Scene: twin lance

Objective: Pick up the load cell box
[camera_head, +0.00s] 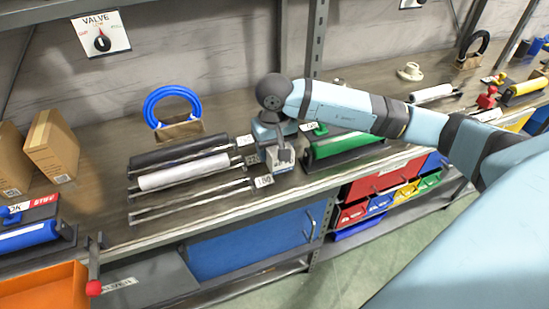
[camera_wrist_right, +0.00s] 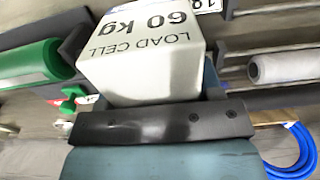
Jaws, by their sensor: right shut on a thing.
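The load cell box (camera_wrist_right: 145,58) is a small pale grey box marked "LOAD CELL 60 kg", large in the right wrist view. It also shows in the head view as a small grey block (camera_head: 281,158) near the bench's front edge, between the racks of rollers. My right gripper (camera_head: 272,140) reaches down from above and is shut on the box. The gripper and wrist hide part of it. I cannot tell whether it touches the bench. My left gripper is not in view.
Black and white rollers (camera_head: 184,172) lie left of the box, and a green roller (camera_head: 343,146) lies right of it. A blue ring (camera_head: 172,97) stands behind. Cardboard boxes (camera_head: 50,146) and an orange bin (camera_head: 45,290) are at left. Colored bins (camera_head: 379,204) sit below.

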